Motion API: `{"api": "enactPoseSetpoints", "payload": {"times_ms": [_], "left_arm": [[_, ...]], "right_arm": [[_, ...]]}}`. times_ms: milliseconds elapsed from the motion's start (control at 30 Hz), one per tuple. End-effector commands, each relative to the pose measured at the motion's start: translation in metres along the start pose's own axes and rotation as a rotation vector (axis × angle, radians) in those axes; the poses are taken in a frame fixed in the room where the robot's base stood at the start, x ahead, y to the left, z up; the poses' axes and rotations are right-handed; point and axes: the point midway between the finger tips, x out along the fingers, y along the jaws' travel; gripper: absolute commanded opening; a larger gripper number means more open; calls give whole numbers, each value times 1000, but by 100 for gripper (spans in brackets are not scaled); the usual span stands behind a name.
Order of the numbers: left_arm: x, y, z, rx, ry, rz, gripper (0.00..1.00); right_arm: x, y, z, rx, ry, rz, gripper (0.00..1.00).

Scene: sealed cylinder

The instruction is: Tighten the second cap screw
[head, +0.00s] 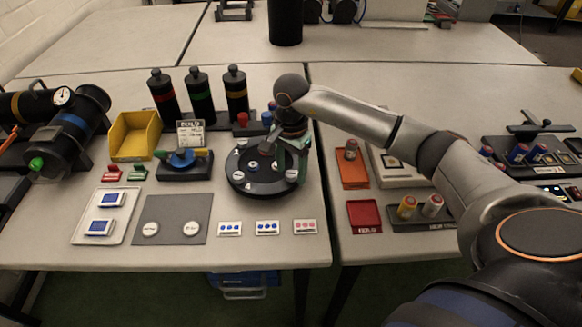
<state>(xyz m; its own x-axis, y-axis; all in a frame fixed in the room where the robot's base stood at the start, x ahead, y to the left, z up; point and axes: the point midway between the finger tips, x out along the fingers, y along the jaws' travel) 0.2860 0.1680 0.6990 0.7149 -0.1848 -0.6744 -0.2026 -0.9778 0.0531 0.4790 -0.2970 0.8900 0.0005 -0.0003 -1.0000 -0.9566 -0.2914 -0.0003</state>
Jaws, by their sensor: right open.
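A round black fixture (262,186) stands on the left table near its right edge. It carries small pale markings around its top and a small blue-and-white piece (253,166) near its middle. My right gripper (292,164) points down over the right side of this fixture, with its greenish fingers apart. The fingers and wrist hide part of the fixture, and I cannot tell whether they touch anything on it. The cap screws are too small to tell apart. My left gripper is not in view.
Behind the fixture are red and blue pieces (243,119) and black bottles (199,96). To its left are a blue-handled device (182,159), a yellow bin (135,137), a grey mat (172,231) and a white tray (82,230). Small cards (267,228) lie in front. A red tray (364,217) is right.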

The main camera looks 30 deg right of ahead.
Motion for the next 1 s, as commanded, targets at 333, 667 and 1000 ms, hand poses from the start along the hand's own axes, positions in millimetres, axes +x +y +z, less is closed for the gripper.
{"api": "enactPoseSetpoints", "payload": {"times_ms": [333,667,1000], "left_arm": [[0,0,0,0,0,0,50],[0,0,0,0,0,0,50],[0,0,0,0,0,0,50]], "right_arm": [[0,0,0,0,0,0,50],[0,0,0,0,0,0,12],[0,0,0,0,0,0,0]]}}
